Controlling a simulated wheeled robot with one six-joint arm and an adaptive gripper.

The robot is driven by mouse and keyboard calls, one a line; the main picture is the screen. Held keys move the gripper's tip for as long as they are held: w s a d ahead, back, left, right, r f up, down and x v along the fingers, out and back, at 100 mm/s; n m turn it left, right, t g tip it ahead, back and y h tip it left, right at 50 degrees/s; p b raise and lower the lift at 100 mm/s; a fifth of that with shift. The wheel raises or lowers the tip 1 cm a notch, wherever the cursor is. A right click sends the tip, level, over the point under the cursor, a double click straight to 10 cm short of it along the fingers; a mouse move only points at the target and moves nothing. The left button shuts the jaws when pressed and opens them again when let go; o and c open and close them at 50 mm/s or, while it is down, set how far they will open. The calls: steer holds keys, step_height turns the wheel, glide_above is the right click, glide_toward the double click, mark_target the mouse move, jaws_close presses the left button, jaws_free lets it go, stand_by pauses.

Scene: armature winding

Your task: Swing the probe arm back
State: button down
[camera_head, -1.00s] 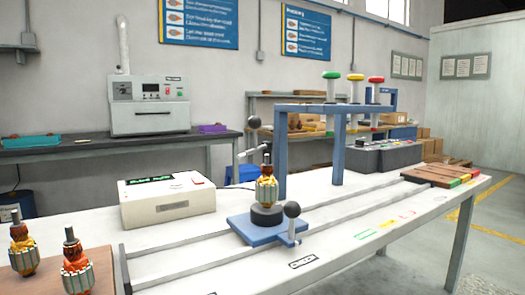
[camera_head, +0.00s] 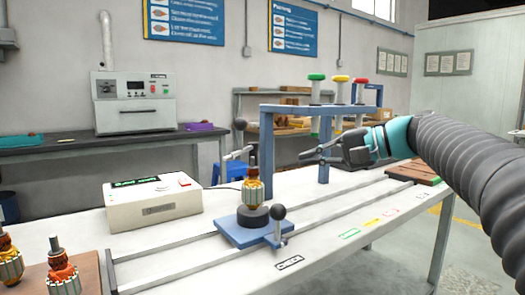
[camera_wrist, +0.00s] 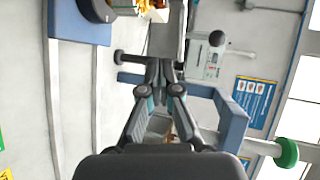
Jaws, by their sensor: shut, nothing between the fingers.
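The probe arm (camera_head: 238,154) is a thin metal rod on a post topped by a black ball, behind the blue carriage (camera_head: 227,233). An armature (camera_head: 254,188) with orange windings stands upright on the carriage's dark round seat. A second black ball knob (camera_head: 278,213) is at the carriage's front right. My gripper (camera_head: 304,157) reaches in from the right at the blue gantry, shut and empty. In the picture it is right of the probe arm and apart from it.
The blue gantry (camera_head: 266,140) carries green, yellow and red-topped plungers, close to my gripper. A white tester box (camera_head: 152,200) stands left of the carriage. Rails (camera_head: 330,213) run along the table. More armatures (camera_head: 64,275) sit at front left.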

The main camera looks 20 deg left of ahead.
mark_target(240, 153)
steer(key=shift+w+a+r+g+y, duration=0.2)
steer(key=shift+w+r+y, duration=0.15)
steer(key=shift+r, duration=0.3)
steer(key=shift+w+a+r+g+y, duration=0.1)
steer(key=shift+w+a+r+y, duration=0.15)
steer(key=shift+w+r, duration=0.3)
steer(key=shift+s, duration=0.1)
steer(key=x, duration=1.4)
steer(key=shift+s, duration=0.1)
